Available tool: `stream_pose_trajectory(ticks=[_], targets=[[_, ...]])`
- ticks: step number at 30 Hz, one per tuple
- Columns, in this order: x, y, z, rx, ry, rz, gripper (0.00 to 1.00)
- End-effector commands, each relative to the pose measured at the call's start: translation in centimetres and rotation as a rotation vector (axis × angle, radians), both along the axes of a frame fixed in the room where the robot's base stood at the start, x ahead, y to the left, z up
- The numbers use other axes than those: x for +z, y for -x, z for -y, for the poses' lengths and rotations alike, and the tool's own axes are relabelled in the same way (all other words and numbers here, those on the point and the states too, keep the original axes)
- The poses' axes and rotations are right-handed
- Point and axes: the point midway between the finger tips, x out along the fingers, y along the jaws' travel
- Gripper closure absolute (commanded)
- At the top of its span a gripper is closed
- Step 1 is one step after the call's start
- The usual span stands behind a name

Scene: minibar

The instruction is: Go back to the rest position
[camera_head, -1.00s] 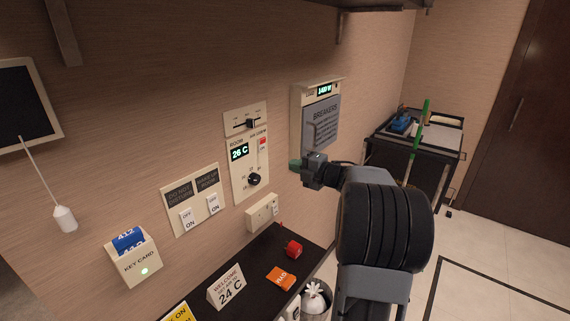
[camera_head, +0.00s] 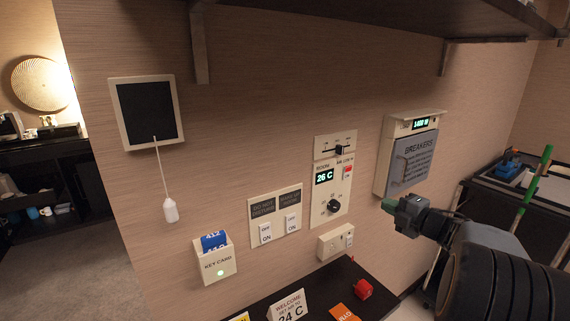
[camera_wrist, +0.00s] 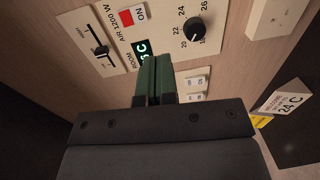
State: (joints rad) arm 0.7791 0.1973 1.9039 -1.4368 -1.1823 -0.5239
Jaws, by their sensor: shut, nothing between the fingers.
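My gripper (camera_head: 388,206) has green fingertips and is in front of the wall, just below the breaker box (camera_head: 408,155). It is empty. In the wrist view my gripper (camera_wrist: 153,62) shows its two green fingers pressed together, pointing at the room control panel (camera_wrist: 150,40). The fingers hide part of its display. In the head view the panel (camera_head: 328,200) reads 26 C and has a slider, a red switch and a black dial. I cannot tell the exact gap between fingers and wall.
A dark shelf (camera_head: 350,12) hangs overhead. A key card holder (camera_head: 214,262) is on the wall. A black cart (camera_head: 500,205) stands at right.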

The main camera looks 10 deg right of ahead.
Motion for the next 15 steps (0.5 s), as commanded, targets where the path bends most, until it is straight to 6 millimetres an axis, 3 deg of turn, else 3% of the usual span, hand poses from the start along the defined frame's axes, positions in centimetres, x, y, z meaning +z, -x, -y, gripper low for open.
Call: stream_pose_trajectory(ticks=[5,10,13,15], targets=[[-1.4,-0.8,3.5,-0.223,-0.076,-0.081,1.0],[-4.6,0.9,9.1,-0.693,-0.322,-0.216,1.0],[-6.2,3.2,9.5,-0.954,-0.5,-0.304,1.0],[-7.5,5.2,8.4,-1.114,-0.631,-0.379,1.0]])
